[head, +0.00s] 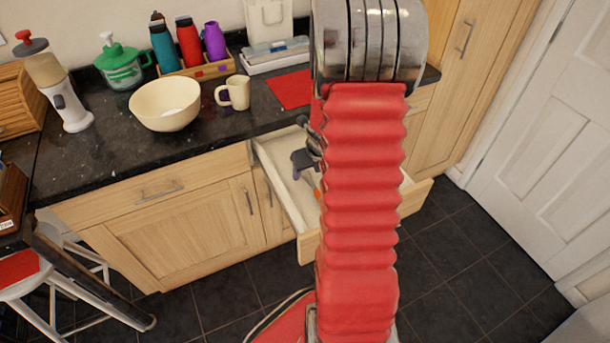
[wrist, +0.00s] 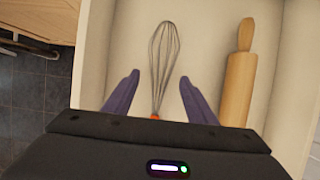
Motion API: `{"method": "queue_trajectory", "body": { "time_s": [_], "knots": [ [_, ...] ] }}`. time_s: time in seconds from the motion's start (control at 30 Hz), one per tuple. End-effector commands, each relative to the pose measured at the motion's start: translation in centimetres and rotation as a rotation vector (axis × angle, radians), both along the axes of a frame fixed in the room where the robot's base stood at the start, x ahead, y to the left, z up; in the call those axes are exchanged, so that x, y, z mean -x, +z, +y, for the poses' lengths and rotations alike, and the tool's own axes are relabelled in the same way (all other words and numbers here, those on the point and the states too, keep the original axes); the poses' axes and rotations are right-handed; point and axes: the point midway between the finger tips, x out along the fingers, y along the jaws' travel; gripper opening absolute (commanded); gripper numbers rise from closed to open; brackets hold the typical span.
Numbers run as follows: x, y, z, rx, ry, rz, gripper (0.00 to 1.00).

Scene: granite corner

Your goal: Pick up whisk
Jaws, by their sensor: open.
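The whisk (wrist: 163,58) shows in the wrist view, lying in an open drawer, with its wire loops pointing up the picture. A bit of orange at its handle end shows just above my gripper's body; the rest of the handle is hidden. My gripper (wrist: 158,88) is open, with its two purple fingers apart on either side of the whisk's lower part and nothing held between them. In the head view, my gripper (head: 303,160) is partly hidden behind my red arm, over the drawer (head: 277,180). A small orange spot shows in the drawer there.
A wooden rolling pin (wrist: 239,75) lies in the drawer right of the whisk. The drawer's side walls stand close by. On the counter are a cream bowl (head: 166,104), a mug (head: 235,93) and several bottles. A stool (head: 45,285) stands at lower left.

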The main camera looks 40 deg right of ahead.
Motion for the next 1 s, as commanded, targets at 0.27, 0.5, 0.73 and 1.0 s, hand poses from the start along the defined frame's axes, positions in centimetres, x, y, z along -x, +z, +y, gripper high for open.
{"method": "queue_trajectory", "body": {
  "time_s": [0.27, 0.5, 0.73, 1.0],
  "knots": [
    [-0.56, -1.57, -0.21, 0.002, -0.001, 0.001, 0.51],
    [-0.56, -1.55, -0.22, 0.002, -0.001, 0.001, 0.51],
    [-0.56, -1.53, -0.23, 0.002, -0.001, 0.001, 0.51],
    [-0.56, -1.53, -0.23, 0.002, -0.001, 0.001, 0.35]
  ]
}}
